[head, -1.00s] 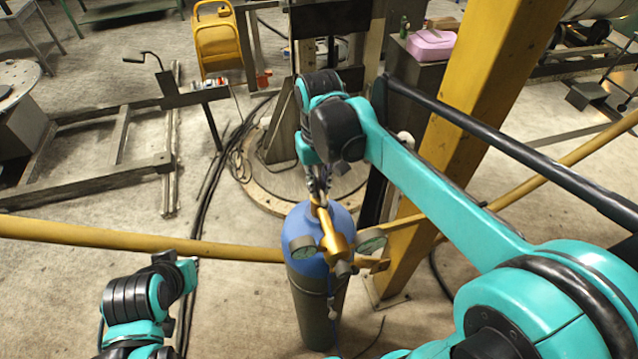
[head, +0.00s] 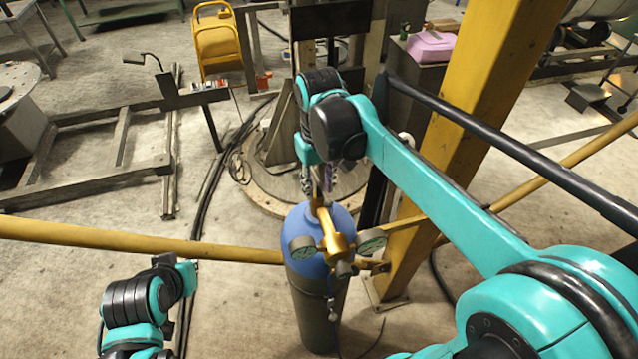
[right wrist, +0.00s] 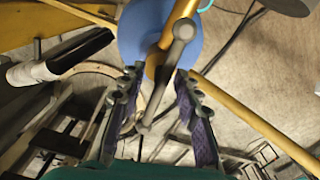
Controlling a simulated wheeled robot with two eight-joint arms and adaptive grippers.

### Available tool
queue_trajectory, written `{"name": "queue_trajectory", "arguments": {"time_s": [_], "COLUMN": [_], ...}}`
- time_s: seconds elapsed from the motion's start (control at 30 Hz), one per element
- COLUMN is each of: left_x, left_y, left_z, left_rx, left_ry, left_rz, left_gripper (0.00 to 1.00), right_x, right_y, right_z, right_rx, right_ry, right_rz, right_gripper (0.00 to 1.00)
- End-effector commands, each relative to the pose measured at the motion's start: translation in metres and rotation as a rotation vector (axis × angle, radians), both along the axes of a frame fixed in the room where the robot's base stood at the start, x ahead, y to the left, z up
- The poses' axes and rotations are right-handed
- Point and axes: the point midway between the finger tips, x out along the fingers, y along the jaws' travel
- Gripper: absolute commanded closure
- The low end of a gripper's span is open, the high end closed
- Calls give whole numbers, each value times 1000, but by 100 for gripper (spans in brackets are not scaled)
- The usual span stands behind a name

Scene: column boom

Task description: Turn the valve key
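A gas cylinder with a blue shoulder (head: 344,222) stands upright below my right arm, with a brass valve and regulator (head: 336,244) on top. In the right wrist view the blue shoulder (right wrist: 135,38) is at the top. A thin grey valve key (right wrist: 170,62) with a rounded end runs down between the fingers. My right gripper (head: 320,182) is just above the cylinder top; its fingers (right wrist: 157,78) are apart, one on each side of the key, with visible gaps. The key is mostly hidden in the head view. My left arm is at lower left; its gripper does not show.
Round gauges (head: 371,242) sit on the regulator. A yellow horizontal rail (head: 130,238) passes behind the cylinder, and a yellow post (head: 480,110) stands right of it. Black cables (head: 212,190) lie on the floor.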

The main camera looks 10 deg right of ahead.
Motion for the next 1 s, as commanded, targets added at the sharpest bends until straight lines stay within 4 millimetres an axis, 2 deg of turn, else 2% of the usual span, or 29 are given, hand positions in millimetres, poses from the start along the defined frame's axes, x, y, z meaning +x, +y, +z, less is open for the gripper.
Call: {"name": "queue_trajectory", "arguments": {"time_s": [0.13, 0.23, 0.5, 0.7, 0.83, 1.0], "left_x": [0, 0, 0, 0, 0, 0], "left_y": [0, 0, 0, 0, 0, 0], "left_z": [0, 0, 0, 0, 0, 0], "left_rx": [0, 0, 0, 0, 0, 0], "left_ry": [0, 0, 0, 0, 0, 0], "left_rz": [0, 0, 0, 0, 0, 0], "left_gripper": [100, 100, 100, 100, 100, 100], "right_x": [0, 0, 0, 0, 0, 0], "right_y": [0, 0, 0, 0, 0, 0], "right_z": [6, 19, 78, 109, 118, 120], "right_rx": [0, 0, 0, 0, 0, 0], "right_ry": [0, 0, 0, 0, 0, 0], "right_rz": [0, 0, 0, 0, 0, 0], "right_gripper": [67, 67, 67, 67, 67, 67]}}
